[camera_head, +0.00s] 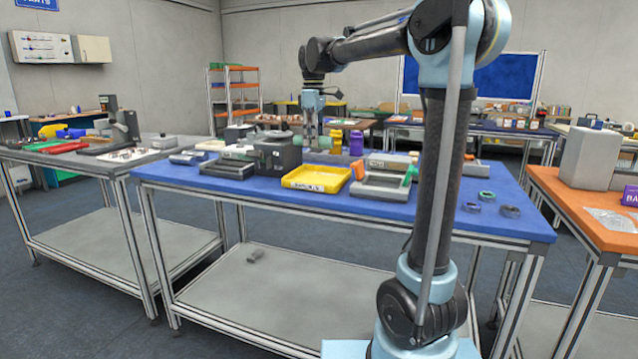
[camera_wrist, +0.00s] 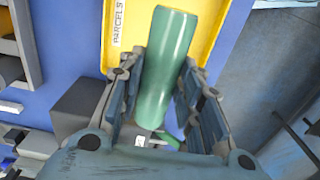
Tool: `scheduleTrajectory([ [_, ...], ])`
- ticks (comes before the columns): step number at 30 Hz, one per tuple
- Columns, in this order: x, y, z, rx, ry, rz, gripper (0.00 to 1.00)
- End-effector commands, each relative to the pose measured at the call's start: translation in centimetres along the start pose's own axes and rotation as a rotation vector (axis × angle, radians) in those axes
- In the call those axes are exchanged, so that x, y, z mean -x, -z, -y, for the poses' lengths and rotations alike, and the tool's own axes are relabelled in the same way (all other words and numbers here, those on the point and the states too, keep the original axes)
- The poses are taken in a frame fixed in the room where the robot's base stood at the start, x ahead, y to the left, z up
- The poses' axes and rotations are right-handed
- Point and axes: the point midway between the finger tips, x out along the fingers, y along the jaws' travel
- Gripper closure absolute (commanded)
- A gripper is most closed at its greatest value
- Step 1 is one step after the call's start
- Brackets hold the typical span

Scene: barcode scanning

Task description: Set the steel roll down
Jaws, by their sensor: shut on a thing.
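The steel roll shows as a smooth green cylinder (camera_wrist: 166,65) in the wrist view. My gripper (camera_wrist: 160,68) is shut on it, with one finger along each side and the roll's far end sticking out past the fingertips. A yellow tray (camera_wrist: 208,30) labelled PARCELS lies behind the roll's far end in the wrist view. In the head view my gripper (camera_head: 311,138) points down over the back of the blue table, behind the yellow tray (camera_head: 317,187). The roll is small there. I cannot tell its exact height above the table.
A dark grey device (camera_head: 278,154) stands left of the yellow tray on the blue table (camera_head: 395,210). A grey tray (camera_head: 381,190) lies to its right. Purple bottles (camera_head: 356,143) stand behind.

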Motion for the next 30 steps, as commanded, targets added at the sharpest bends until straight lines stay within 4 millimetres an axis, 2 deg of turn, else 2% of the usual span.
scheduleTrajectory([
  [4,-0.2,-0.6,-0.4,-0.008,0.000,0.000,1.00],
  [11,-2.2,-1.6,-0.8,-0.010,0.002,0.000,1.00],
  [18,-5.9,-1.6,-0.8,-0.010,0.002,0.000,1.00],
  [26,-7.7,-1.6,-0.8,-0.010,0.002,0.000,1.00],
  [30,-9.3,-1.6,-0.8,-0.010,0.002,0.000,1.00],
])
